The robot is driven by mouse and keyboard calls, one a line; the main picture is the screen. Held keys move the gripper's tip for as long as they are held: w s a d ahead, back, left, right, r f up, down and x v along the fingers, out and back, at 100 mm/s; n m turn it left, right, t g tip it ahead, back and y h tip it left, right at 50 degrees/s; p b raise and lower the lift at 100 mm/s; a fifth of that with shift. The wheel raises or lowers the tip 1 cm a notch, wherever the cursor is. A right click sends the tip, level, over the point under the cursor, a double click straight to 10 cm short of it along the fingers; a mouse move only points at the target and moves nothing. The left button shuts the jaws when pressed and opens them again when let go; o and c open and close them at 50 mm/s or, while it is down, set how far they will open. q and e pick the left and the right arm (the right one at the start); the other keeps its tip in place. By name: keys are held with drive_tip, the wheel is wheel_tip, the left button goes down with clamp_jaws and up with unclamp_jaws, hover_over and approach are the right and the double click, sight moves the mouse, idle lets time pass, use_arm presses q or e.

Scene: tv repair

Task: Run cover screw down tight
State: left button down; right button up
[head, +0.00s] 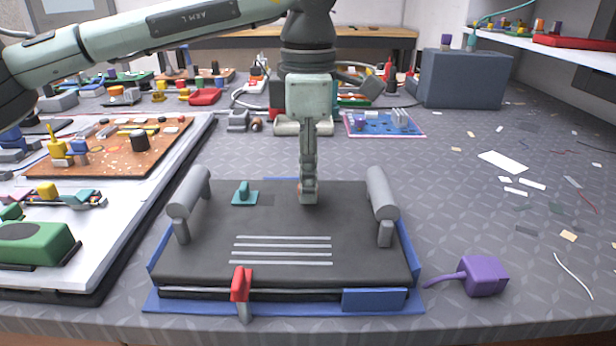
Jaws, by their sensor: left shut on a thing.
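A dark grey cover (210,223) with several pale slots lies flat over a blue base (375,300) on the bench. My left gripper (308,192) points straight down at the cover's far edge, right of its middle. It is shut on the cover screw, which is mostly hidden between the fingertips, right at the cover's surface. How deep the screw sits cannot be seen. My right gripper is not in view.
Grey rollers (189,194) (381,193) stand at both sides of the cover. A teal knob (244,194) and a red clip (241,284) are on it. A purple block (482,276) with a cord lies to the right. A white tray (110,250) of parts fills the left.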

use_arm(q)
drive_tip(key=m, duration=0.4)
drive_tip(key=shift+r+m, duration=0.1)
drive_tip(key=shift+m, duration=0.2)
drive_tip(key=shift+r+m, duration=0.1)
drive_tip(key=shift+m, duration=2.2)
drive_tip(key=shift+w, duration=0.1)
drive_tip(key=c, duration=1.4)
unclamp_jaws()
drive_tip(key=shift+c, duration=0.2)
drive_tip(key=shift+o, duration=0.9)
wheel_tip(320, 180, up, 12)
